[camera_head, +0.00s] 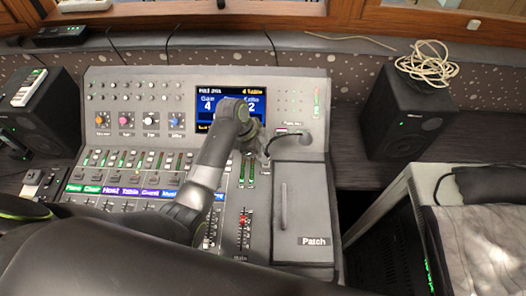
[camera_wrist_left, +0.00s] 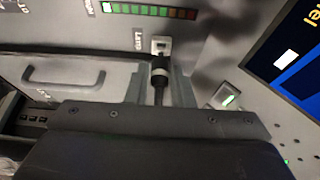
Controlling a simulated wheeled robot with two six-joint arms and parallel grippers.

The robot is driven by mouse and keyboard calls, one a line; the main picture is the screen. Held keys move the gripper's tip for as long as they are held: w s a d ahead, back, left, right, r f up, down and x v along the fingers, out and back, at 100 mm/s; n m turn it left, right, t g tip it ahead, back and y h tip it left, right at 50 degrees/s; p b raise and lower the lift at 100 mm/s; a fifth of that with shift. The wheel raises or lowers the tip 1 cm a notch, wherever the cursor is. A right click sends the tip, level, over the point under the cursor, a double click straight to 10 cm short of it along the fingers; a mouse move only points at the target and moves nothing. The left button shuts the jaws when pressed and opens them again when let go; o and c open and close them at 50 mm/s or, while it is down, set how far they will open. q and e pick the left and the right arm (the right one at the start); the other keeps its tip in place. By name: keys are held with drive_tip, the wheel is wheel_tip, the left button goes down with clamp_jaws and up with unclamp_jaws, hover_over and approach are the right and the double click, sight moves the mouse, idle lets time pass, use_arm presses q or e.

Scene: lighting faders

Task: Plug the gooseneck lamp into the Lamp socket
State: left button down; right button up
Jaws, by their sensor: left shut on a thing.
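My left gripper (camera_head: 264,150) is above the right part of the mixing console, left of the Patch cover. In the left wrist view, it (camera_wrist_left: 160,96) is shut on the black stem of the gooseneck lamp (camera_wrist_left: 159,72), which has a pale ring near its end. My right gripper is not in view.
The console screen (camera_head: 230,107) is left of the gripper. The Patch cover (camera_head: 303,225), with a handle (camera_head: 284,207), is to the right. Faders (camera_head: 243,220) lie below. Speakers (camera_head: 402,120) stand on both sides, and a coiled cable (camera_head: 428,66) tops the right one.

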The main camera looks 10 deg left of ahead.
use_arm(q)
drive_tip(key=shift+a+f+p, duration=0.1)
drive_tip(key=shift+p, duration=0.3)
idle(0.7)
drive_tip(key=shift+f, duration=0.15)
idle(0.6)
drive_tip(key=shift+f+p, duration=0.6)
drive_tip(key=shift+p, duration=0.1)
idle(2.4)
drive_tip(key=shift+s+f, duration=0.15)
drive_tip(key=shift+f, duration=0.1)
drive_tip(key=c, duration=1.4)
unclamp_jaws()
drive_tip(key=shift+c, duration=0.2)
drive_tip(key=shift+o, duration=1.4)
